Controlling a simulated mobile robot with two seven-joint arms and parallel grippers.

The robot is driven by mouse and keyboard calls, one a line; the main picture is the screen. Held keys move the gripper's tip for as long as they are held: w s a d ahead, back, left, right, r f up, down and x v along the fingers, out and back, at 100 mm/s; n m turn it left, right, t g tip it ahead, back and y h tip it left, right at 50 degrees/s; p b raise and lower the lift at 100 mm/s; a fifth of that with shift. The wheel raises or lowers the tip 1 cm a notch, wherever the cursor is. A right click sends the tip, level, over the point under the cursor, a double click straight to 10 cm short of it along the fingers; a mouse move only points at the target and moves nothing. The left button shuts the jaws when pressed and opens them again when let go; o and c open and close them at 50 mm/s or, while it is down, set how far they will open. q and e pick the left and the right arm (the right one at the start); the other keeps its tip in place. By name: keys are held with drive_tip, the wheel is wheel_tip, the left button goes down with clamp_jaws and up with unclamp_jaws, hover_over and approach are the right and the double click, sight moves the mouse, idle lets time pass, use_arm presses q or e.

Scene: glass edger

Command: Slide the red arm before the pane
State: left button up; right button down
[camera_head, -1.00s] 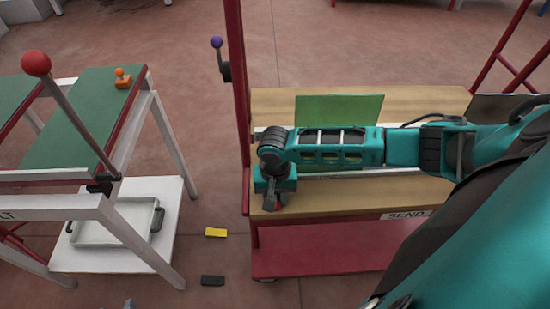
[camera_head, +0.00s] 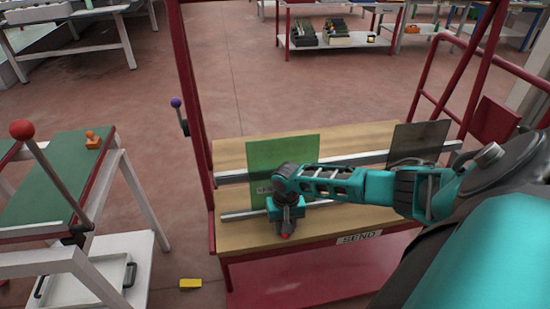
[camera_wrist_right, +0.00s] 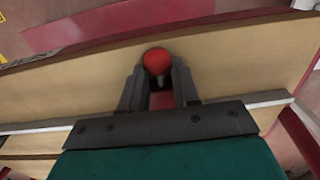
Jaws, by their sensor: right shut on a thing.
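A green pane (camera_head: 265,155) stands upright on the wooden top of a red-framed cart, by metal rails. A darker pane (camera_head: 419,141) stands farther right. My right gripper (camera_head: 285,230) is in front of the green pane, low over the cart's front part. In the right wrist view its two fingers (camera_wrist_right: 159,92) are shut on a red piece with a round red knob (camera_wrist_right: 158,61), which I take to be the red arm. The knob sticks out past the fingertips; the rest of the piece is mostly hidden. My left gripper is not in view.
A green-topped table (camera_head: 62,178) with a red-knobbed lever (camera_head: 22,130) and an orange object (camera_head: 93,140) stands at left. A red upright post (camera_head: 190,120) with a purple-knobbed lever (camera_head: 176,103) borders the cart. A yellow block (camera_head: 190,283) lies on the floor.

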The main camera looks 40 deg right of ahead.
sight(296, 231)
drive_tip(key=shift+s+d, duration=0.4)
drive_tip(key=shift+d, duration=0.1)
drive_tip(key=shift+s+d+p, duration=0.3)
drive_tip(key=shift+s+d, duration=0.05)
drive_tip(key=shift+d, duration=0.25)
drive_tip(key=shift+s+d, duration=0.15)
drive_tip(key=shift+d, duration=0.2)
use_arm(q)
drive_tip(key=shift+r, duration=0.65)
use_arm(e)
drive_tip(key=c, duration=0.8)
unclamp_jaws()
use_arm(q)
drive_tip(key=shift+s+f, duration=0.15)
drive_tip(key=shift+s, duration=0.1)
